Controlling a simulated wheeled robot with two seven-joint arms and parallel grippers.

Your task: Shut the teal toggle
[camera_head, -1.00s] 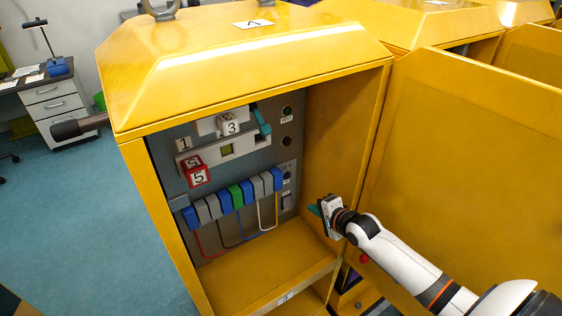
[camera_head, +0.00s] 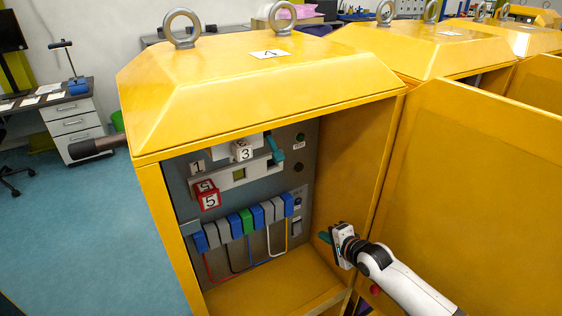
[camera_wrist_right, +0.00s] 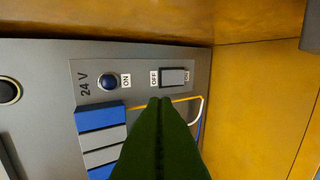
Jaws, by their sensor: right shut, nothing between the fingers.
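The teal toggle (camera_head: 274,148) is a small slanted lever on the grey panel inside the yellow cabinet. It sits at the right end of a pale bar (camera_head: 236,178). My right gripper (camera_head: 325,237) is in the cabinet opening, below and to the right of the toggle and apart from it. Its green fingers are shut and empty. In the right wrist view the shut fingertips (camera_wrist_right: 160,103) point at the lower panel, near the OFF switch (camera_wrist_right: 174,77). The toggle does not show there. My left gripper is not in view.
Number cubes, a white one (camera_head: 244,152) and a red one (camera_head: 209,199), are by the bar. A row of blue, grey and green breakers (camera_head: 247,221) with looped wires is below. The open yellow door (camera_head: 480,190) is at the right. The cabinet's side wall (camera_head: 352,160) is close to my arm.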

